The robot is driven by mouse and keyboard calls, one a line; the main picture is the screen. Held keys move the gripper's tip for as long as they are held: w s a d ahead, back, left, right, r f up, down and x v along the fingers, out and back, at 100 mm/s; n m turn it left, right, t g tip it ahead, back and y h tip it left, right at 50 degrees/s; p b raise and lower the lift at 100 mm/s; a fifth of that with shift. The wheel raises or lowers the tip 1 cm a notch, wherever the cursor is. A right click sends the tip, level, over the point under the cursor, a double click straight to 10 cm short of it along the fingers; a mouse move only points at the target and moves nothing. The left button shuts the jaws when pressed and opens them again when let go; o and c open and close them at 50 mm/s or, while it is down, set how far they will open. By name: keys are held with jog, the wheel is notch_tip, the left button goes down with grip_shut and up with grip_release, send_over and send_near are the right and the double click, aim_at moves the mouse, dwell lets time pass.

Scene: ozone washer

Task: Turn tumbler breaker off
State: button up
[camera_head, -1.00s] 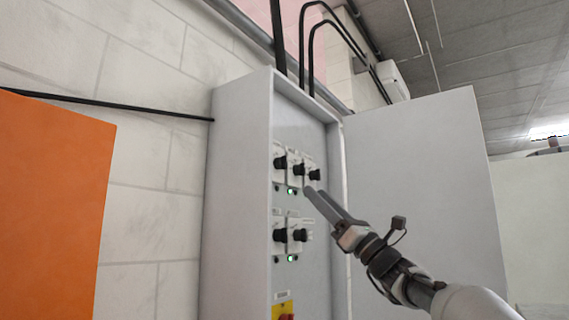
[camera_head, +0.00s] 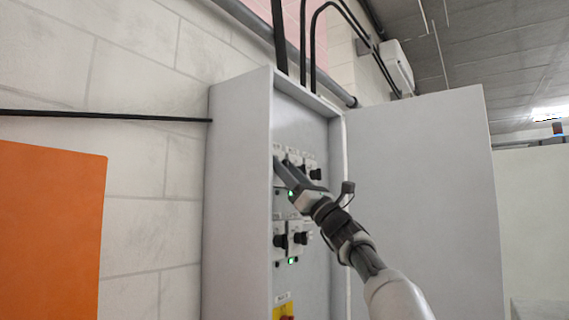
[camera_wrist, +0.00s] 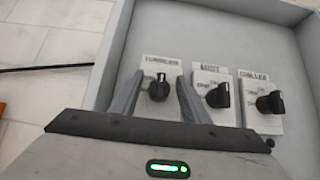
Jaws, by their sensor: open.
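The tumbler breaker (camera_wrist: 159,88) is a black rotary knob on a white plate, under a label that appears to read "TUMBLER", in the wrist view. It is the leftmost of three knobs in the upper row. My gripper (camera_wrist: 157,92) is open, with one finger on each side of this knob; I cannot tell whether they touch it. The knob's pointer looks roughly upright. In the head view my gripper (camera_head: 282,164) reaches into the cabinet at the upper row's left end and hides the tumbler knob.
Two neighbouring knobs, the middle one (camera_wrist: 219,95) and the one labelled "CHILLER" (camera_wrist: 270,102), sit close to the right. The grey cabinet (camera_head: 238,190) has its door (camera_head: 425,190) open to the right. A lower row of knobs (camera_head: 300,237) and an orange panel (camera_head: 50,235) also show.

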jog(key=shift+c, duration=0.4)
jog(key=c, duration=0.9)
jog(key=shift+r+n+g+y+p, duration=0.2)
jog(key=shift+n+g+y+p, duration=0.3)
jog(key=shift+n+g+p, duration=0.25)
jog(key=shift+f+n+g+y+p, duration=0.15)
jog(key=shift+n+g+y+p, duration=0.25)
jog(key=shift+n+g, duration=0.6)
jog(key=o, duration=1)
jog(key=shift+f, duration=0.1)
